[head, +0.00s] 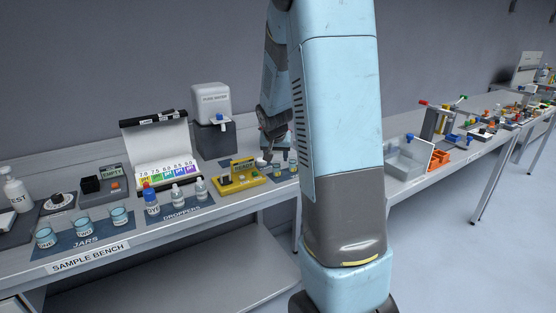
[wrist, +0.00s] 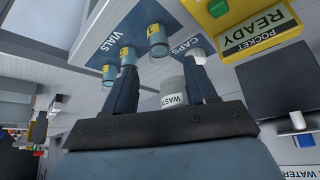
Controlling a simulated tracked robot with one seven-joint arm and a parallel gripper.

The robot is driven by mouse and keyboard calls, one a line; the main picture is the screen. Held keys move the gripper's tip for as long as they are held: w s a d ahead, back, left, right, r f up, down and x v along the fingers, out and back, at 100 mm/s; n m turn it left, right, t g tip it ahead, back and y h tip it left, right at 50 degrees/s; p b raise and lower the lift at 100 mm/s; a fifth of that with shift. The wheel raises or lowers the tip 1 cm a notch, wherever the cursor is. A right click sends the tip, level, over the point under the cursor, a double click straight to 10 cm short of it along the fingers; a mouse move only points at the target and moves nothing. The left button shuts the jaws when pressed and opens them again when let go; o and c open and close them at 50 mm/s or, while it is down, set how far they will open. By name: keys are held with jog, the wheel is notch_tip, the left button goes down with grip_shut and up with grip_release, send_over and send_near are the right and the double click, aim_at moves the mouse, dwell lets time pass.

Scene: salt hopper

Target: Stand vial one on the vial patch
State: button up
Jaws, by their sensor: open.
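Several small clear vials with yellow labels stand on the blue vial patch (wrist: 88,58), marked VIALS, in the wrist view. The one nearest the caps (wrist: 158,42) seems to read 1. A middle vial (wrist: 127,57) and a further vial (wrist: 109,75) stand in line with it. My gripper (wrist: 163,76) is open, with nothing held between its fingers. Its left finger overlaps the middle vial in the picture; I cannot tell whether they touch. In the head view vials (head: 292,163) show beside my arm, which hides part of that area.
A white cap (wrist: 198,56) sits on the CAPS patch by the right finger. A WASTE container (wrist: 173,92) shows between the fingers, partly hidden. The yellow READY pocket block (wrist: 262,38) is close by. Droppers (head: 176,195) and jars (head: 83,229) stand left along the bench.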

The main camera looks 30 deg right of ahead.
jog(key=s+a+r+n+y, duration=0.1)
jog(key=s+a+r+n, duration=0.1)
jog(key=s+a+r, duration=0.55)
jog(key=s+a+r+n, duration=0.1)
jog(key=s+a+r, duration=0.3)
jog(key=s+r, duration=0.5)
jog(key=s+a+n+y, duration=0.1)
jog(key=s+a, duration=0.2)
jog(key=s, duration=0.4)
jog(key=s+a+n+y, duration=0.1)
jog(key=s+a+n, duration=0.1)
jog(key=s, duration=0.6)
jog(key=shift+a+r, duration=0.2)
jog(key=shift+a, duration=0.55)
